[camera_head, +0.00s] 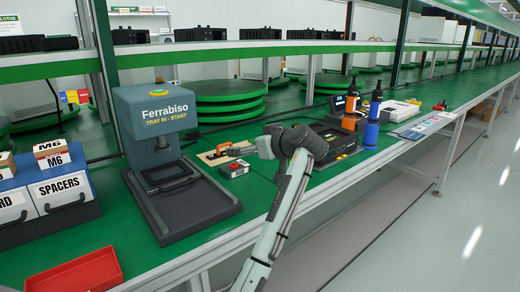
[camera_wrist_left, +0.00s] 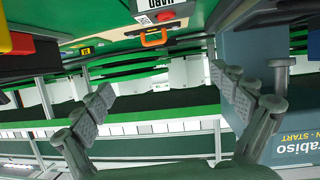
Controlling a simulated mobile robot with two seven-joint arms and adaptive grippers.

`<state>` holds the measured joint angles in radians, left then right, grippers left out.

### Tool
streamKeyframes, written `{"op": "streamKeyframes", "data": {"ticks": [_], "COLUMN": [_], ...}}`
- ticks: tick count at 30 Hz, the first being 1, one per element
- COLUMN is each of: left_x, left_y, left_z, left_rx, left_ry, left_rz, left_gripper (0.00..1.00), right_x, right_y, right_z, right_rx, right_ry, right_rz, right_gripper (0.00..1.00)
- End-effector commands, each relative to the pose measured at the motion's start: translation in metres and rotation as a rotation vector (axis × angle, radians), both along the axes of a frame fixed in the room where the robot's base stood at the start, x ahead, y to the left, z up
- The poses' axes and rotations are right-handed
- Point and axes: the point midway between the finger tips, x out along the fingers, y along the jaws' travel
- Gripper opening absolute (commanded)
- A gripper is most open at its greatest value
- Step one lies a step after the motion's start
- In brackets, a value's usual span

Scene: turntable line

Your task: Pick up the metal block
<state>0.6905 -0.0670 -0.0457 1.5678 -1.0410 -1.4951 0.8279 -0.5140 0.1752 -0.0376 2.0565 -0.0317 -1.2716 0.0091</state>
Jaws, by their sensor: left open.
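I cannot make out a metal block for certain in either view. My left gripper (camera_head: 268,143) is above the green bench, right of the grey Ferrabiso press and in front of the black box. In the left wrist view the two fingers of this gripper (camera_wrist_left: 168,98) are spread wide with nothing between them. My right gripper is in neither view.
The Ferrabiso press (camera_head: 155,110) stands left, above an empty-looking dark tray (camera_head: 185,195). A board (camera_head: 218,157) with an orange-marked tool lies behind. Right are a black box (camera_head: 332,138), orange and blue bottles (camera_head: 371,130). Blue drawers (camera_head: 50,190) and a red tray (camera_head: 75,278) are left.

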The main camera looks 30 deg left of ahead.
Motion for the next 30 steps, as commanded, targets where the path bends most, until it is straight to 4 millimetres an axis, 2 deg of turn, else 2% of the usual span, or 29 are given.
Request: {"op": "streamKeyframes", "data": {"ticks": [1, 3, 6, 16, 21, 30], "left_x": [-0.010, -0.020, -0.024, -0.008, 0.003, 0.006], "left_y": [0.001, 0.002, 0.007, 0.039, 0.057, 0.063], "left_z": [-0.021, -0.038, -0.050, -0.066, -0.078, -0.083], "left_rx": [-0.044, -0.081, -0.101, -0.098, -0.099, -0.100], "left_ry": [0.042, 0.080, 0.103, 0.102, 0.100, 0.098], "left_rz": [0.034, 0.066, 0.086, 0.086, 0.084, 0.082], "left_gripper": [0.97, 0.97, 0.97, 0.97, 0.97, 0.97], "right_x": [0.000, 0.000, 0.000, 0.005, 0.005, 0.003], "right_y": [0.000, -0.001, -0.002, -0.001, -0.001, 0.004], "right_z": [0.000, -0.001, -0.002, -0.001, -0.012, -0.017], "right_rx": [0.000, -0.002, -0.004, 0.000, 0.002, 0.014], "right_ry": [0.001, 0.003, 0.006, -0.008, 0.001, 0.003], "right_rz": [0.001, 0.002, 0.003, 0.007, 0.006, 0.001], "right_gripper": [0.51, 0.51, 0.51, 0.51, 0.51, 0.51]}}
